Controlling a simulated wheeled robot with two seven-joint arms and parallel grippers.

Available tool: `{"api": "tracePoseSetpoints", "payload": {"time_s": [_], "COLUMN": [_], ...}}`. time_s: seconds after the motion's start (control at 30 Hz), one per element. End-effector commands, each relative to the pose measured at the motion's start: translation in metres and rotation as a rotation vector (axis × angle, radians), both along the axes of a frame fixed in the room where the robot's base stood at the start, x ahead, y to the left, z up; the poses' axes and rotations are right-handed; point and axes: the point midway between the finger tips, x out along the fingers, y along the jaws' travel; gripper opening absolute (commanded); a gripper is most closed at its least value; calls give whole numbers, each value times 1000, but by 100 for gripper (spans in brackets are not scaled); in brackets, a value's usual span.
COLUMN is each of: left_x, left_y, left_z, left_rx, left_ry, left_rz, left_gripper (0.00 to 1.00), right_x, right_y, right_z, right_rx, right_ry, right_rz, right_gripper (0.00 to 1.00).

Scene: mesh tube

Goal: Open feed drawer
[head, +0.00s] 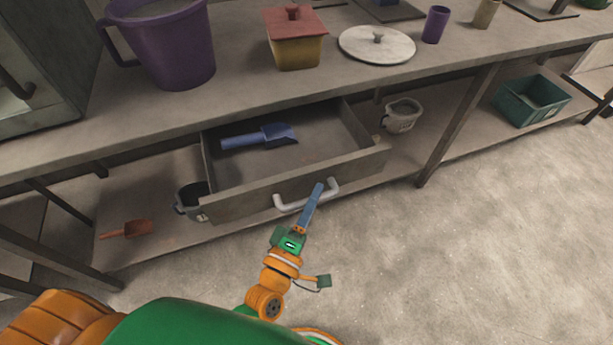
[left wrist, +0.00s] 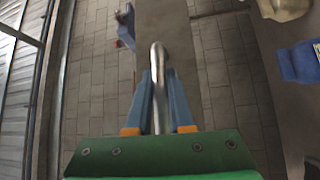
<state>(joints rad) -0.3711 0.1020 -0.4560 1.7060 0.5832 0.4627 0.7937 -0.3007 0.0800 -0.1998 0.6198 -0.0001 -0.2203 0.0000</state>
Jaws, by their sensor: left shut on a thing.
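The feed drawer (head: 250,205) hangs under the bench top and is pulled out, with its inside showing. Its pale bar handle (head: 287,206) is on the front panel. My left gripper (head: 317,190) is shut on the right part of this handle. In the left wrist view the handle (left wrist: 158,62) runs between the two blue fingers of the gripper (left wrist: 160,100). A blue scoop (head: 262,136) lies inside the drawer, toward the back left. My right gripper is in neither view.
A purple bucket (head: 172,45), a red-lidded yellow box (head: 296,50) and a round lid (head: 376,46) stand on the bench top. Below are a dark pot (head: 189,202), an orange scoop (head: 128,229), a pale jug (head: 402,117) and a green crate (head: 531,101). The floor (head: 470,250) at right is clear.

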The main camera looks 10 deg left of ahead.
Motion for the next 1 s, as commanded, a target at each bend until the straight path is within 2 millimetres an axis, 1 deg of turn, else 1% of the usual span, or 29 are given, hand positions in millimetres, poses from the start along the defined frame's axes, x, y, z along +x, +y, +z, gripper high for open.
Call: {"api": "tracePoseSetpoints", "payload": {"time_s": [0.1, 0.23, 0.4, 0.7, 0.73, 0.83, 1.0], "left_x": [-12, -19, -23, -24, -24, -24, -23], "left_y": [-8, -13, -16, -16, -16, -16, -16], "left_z": [0, 0, 0, 0, 0, 0, 0], "left_rx": [0, -2, -1, 0, 0, 0, 0], "left_ry": [2, 1, 1, 0, 0, 0, 0], "left_rz": [0, 0, 0, 0, 0, 0, 0], "left_gripper": [0, 0, 0, 0, 22, 50, 50], "right_x": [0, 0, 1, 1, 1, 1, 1], "right_y": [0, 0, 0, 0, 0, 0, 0], "right_z": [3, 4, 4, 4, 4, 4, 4], "right_rx": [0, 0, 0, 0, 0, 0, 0], "right_ry": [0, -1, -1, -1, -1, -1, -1], "right_rz": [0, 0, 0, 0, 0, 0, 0], "right_gripper": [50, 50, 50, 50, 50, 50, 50]}}
